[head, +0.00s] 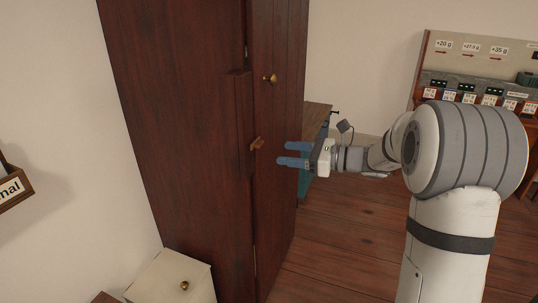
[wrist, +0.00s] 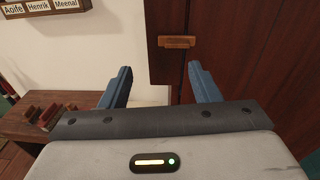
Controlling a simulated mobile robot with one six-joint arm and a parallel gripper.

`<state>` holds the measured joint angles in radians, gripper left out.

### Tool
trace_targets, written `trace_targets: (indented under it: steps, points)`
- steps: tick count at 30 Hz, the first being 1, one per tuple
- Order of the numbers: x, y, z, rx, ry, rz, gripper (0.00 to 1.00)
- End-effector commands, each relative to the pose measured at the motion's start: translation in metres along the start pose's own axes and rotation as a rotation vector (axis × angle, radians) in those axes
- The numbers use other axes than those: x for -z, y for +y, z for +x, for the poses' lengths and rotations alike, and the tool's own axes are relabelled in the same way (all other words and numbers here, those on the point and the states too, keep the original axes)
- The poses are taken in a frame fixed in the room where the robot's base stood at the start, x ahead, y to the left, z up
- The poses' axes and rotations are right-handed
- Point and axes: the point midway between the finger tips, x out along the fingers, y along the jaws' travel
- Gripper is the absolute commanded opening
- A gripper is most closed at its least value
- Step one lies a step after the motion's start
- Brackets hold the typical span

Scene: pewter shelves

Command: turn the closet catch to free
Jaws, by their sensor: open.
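The closet (head: 185,110) is tall, dark red-brown wood, with its narrow door (head: 279,130) on the right side. The catch (head: 257,143) is a small lighter-brown wooden bar by the door's edge, about halfway up. In the wrist view the catch (wrist: 177,42) lies crosswise, above and between the fingers. My gripper (head: 283,153) is open and empty, its blue fingers pointing at the closet front just right of the catch and apart from it. The fingers also show in the wrist view (wrist: 159,68), with nothing between them.
A brass knob (head: 270,78) sits higher on the door. A cream cabinet (head: 172,279) with a knob stands at the closet's foot. A bench (head: 316,120) stands behind the closet, and a labelled rack (head: 470,70) is at the back right. Open floor (head: 335,245) lies right of the closet.

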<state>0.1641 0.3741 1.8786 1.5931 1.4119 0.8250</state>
Motion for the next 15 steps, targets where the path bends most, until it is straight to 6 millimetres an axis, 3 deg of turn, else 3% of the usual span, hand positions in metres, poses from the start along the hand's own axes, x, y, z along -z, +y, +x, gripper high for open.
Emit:
trace_targets:
  steps: [3,6,15]
  points:
    - [0.005,-0.019,0.000,0.036,-0.066,0.058,0.56]
    - [0.003,-0.023,0.006,0.045,-0.084,0.071,0.56]
    - [-0.001,-0.025,0.053,0.044,-0.083,0.072,0.56]
